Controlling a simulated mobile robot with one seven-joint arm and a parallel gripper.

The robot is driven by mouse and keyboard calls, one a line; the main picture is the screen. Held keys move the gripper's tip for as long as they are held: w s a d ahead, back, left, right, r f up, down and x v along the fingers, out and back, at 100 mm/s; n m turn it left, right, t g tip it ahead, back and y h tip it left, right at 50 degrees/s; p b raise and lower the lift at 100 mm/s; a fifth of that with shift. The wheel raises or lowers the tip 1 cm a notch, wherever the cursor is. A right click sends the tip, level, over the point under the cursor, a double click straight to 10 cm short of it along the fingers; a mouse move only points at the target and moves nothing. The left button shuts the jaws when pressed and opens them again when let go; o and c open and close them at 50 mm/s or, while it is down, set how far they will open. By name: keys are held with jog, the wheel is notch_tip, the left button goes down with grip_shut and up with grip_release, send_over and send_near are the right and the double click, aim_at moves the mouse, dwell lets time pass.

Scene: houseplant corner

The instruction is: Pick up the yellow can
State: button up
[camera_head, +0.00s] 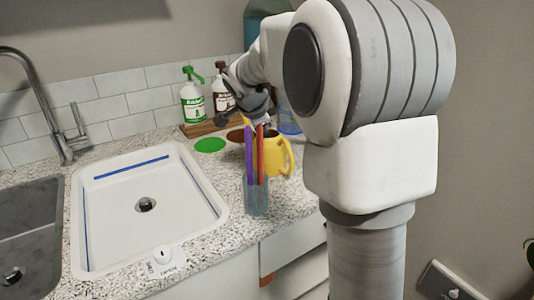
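The yellow can (274,158) stands on the speckled counter, with its handle on the right side. A clear cup holding a purple and a red stick stands in front of it and hides part of its body. A small yellow piece shows at its upper left, near my gripper. My gripper (246,118) is above and behind the can's left side, mostly turned away and partly hidden by my own arm. I cannot see its fingertips clearly, nor whether it touches the can.
The clear cup (256,196) stands near the counter's front edge. A green disc (210,145) lies flat. A white sink basin (146,238) and tap (66,140) are left.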

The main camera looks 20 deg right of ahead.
grip_shut()
dwell(1.4)
